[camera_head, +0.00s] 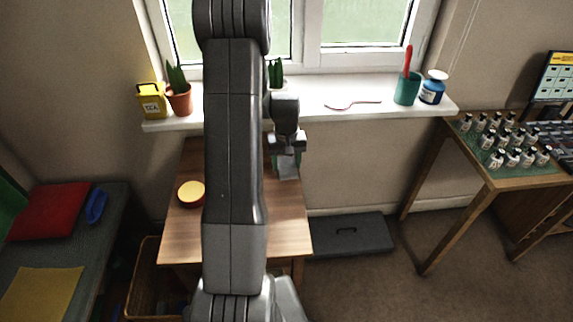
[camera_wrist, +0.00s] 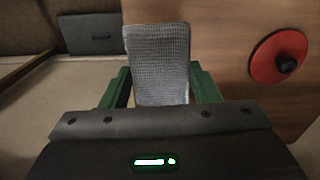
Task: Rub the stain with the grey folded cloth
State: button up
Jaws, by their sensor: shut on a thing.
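The grey folded cloth (camera_head: 288,171) hangs below my gripper (camera_head: 286,152) near the far right part of the small wooden table (camera_head: 289,232). In the wrist view the cloth (camera_wrist: 157,58) stands out between the green fingers of my gripper (camera_wrist: 160,88), which is shut on it. The wood lies behind and to the right of the cloth there. I cannot tell whether the cloth touches the tabletop. I see no stain in either view; my arm hides the middle of the table in the head view.
A round yellow-topped thing (camera_head: 191,193) sits at the table's left. The wrist view shows a red disc with a black knob (camera_wrist: 279,58). The windowsill (camera_head: 330,113) holds a potted plant (camera_head: 179,97), a yellow tea tin (camera_head: 152,105), a spoon (camera_head: 352,103) and a green cup (camera_head: 407,90).

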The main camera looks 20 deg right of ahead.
jog(key=shift+r, duration=0.2)
jog(key=shift+r+p, duration=0.9)
jog(key=shift+r, duration=0.6)
